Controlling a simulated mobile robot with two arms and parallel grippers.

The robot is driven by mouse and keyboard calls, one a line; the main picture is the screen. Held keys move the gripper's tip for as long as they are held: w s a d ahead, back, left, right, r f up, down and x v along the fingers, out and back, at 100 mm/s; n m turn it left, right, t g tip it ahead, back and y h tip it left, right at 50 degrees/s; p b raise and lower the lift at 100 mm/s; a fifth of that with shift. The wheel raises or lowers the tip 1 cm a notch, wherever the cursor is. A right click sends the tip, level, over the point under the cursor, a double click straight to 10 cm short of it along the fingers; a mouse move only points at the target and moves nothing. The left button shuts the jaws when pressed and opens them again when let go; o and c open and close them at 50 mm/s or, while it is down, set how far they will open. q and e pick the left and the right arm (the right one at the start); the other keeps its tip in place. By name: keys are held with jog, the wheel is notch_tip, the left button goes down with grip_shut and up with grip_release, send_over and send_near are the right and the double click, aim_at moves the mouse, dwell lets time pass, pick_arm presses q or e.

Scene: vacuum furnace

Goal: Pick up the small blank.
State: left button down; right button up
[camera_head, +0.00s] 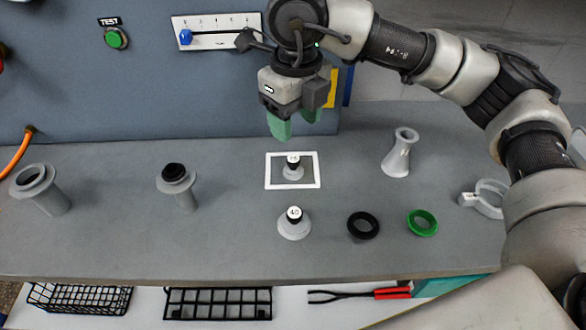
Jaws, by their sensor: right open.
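The small blank (292,173) is a grey disc with a black knob and a small white label on top. It stands upright on the grey bench inside a white square outline (318,184). A larger, similar blank (294,230) labelled 40 stands just in front of it, outside the outline. My right gripper (295,123) has green fingertips pointing down, spread apart with nothing between them. It appears above and behind the small blank, apart from it. My left gripper is not in view.
A flared grey tube (400,153), black ring (363,226), green ring (422,222) and grey clamp (488,197) lie to the right. A panel with a slider (217,32) rises behind. Black baskets (218,303) lie below the front edge.

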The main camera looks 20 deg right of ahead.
aim_at(294, 158)
jog(key=f, duration=0.9)
jog(key=shift+w+a+f, duration=0.1)
jog(key=shift+w+f, duration=0.1)
jog(key=shift+f, duration=0.1)
jog(key=c, duration=1)
